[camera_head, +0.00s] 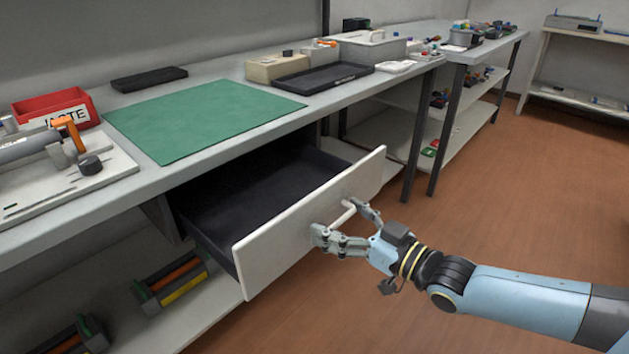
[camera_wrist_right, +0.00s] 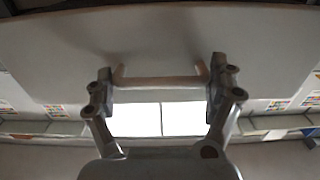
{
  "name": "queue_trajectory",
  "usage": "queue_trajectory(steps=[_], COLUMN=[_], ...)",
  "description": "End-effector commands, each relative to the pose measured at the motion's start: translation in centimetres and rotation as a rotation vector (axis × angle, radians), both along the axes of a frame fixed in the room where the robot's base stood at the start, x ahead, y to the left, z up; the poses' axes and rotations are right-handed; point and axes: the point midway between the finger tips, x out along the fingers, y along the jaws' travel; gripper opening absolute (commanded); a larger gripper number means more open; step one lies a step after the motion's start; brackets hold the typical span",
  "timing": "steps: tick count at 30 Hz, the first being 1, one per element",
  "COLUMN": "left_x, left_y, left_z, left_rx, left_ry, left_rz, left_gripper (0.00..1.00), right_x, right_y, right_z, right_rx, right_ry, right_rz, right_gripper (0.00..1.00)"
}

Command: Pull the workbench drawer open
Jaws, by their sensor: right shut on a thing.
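The workbench drawer (camera_head: 312,222) stands well open below the green mat, with a pale front panel and a dark, empty-looking inside (camera_head: 250,190). A light bar handle (camera_head: 343,214) sits on the front panel. My right gripper (camera_head: 345,222) is at the handle, its fingers shut on the two ends of the bar. In the right wrist view, the handle (camera_wrist_right: 160,81) runs between the two fingers of the right gripper (camera_wrist_right: 160,85), against the drawer front (camera_wrist_right: 160,40). My left gripper is in neither view.
The workbench (camera_head: 225,85) holds a green mat (camera_head: 200,119), a red bin (camera_head: 55,107), a black tray (camera_head: 322,78) and a grey box (camera_head: 368,47). Toner cartridges (camera_head: 172,282) lie on the lower shelf. The brown floor (camera_head: 480,210) is clear in front of the drawer.

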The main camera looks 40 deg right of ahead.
Motion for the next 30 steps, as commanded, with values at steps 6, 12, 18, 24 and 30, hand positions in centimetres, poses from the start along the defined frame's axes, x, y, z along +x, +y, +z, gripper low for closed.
queue_trajectory(steps=[6,12,18,24,30], left_x=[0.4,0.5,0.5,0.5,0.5], left_y=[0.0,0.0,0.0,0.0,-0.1], left_z=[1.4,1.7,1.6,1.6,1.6], left_rx=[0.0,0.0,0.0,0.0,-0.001], left_ry=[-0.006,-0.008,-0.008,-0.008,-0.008], left_rz=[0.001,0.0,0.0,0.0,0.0], left_gripper=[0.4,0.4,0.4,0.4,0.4], right_x=[-3.2,-4.2,-4.3,-4.3,-4.3], right_y=[-0.4,-0.5,-0.5,-0.5,-0.5], right_z=[0.2,0.1,0.1,0.1,0.1], right_rx=[0.002,0.003,0.005,0.006,0.004], right_ry=[0.0,-0.002,-0.002,-0.002,-0.002], right_rz=[-0.002,-0.003,-0.003,-0.004,-0.002], right_gripper=[0.32,0.32,0.32,0.96,1.0])
